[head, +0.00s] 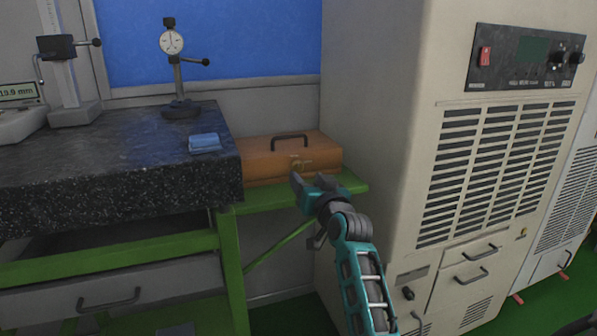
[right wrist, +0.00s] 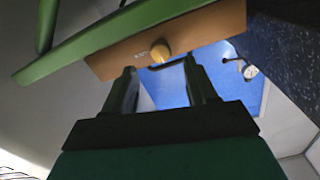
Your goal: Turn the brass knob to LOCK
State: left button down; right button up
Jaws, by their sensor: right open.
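The brass knob (head: 297,164) is on the front of an orange-brown wooden case (head: 263,155) with a dark handle on its lid. The knob also shows in the right wrist view (right wrist: 160,52), round and yellowish, on the case front (right wrist: 205,29). My right gripper (head: 316,180) is open and empty in front of the case. In the right wrist view its two fingers (right wrist: 160,72) point toward the knob, which appears just beyond the tips and roughly between them; a gap seems to remain. No LOCK mark is readable. My left gripper is not in view.
The case rests on a green shelf (head: 352,183) between a dark granite table (head: 110,150) and a tall beige cabinet (head: 385,120). A blue block (head: 205,143) and a dial gauge stand (head: 180,110) are on the granite. My right forearm is beside the cabinet.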

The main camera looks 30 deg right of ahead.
aim_at(298, 168)
jog(key=x, duration=0.6)
jog(key=shift+w+b, duration=0.25)
jog(key=shift+b, duration=0.05)
jog(key=c, duration=1.1)
